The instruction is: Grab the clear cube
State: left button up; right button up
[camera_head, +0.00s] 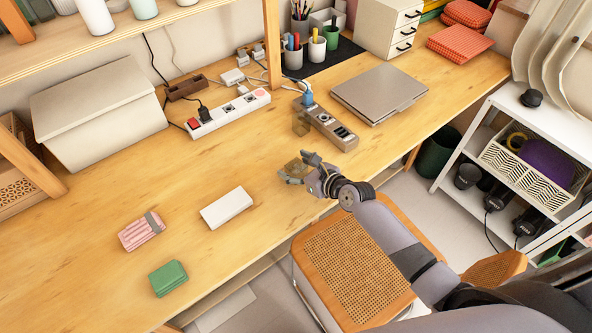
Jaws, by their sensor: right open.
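A small see-through cube (294,171) with a brownish-olive tint sits on the wooden desk near its front edge. My right gripper (307,168) is open right beside it, at the cube's right side, with its grey fingers partly covering it. I cannot tell whether the fingers touch the cube. A second small see-through brownish block (300,124) stands farther back, at the left end of a grey power strip. My left gripper is not in view.
On the desk (150,190) are a white box (227,208), a pink striped bundle (141,231), a green block (168,278), a grey power strip (328,127), a white power strip (228,113) and a closed laptop (380,93). A cane-seat chair (350,270) stands in front.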

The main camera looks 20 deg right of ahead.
jog(key=shift+s, duration=0.1)
jog(key=shift+c, duration=0.5)
jog(key=c, duration=1.3)
jog(key=shift+r, duration=0.1)
jog(key=shift+c, duration=0.6)
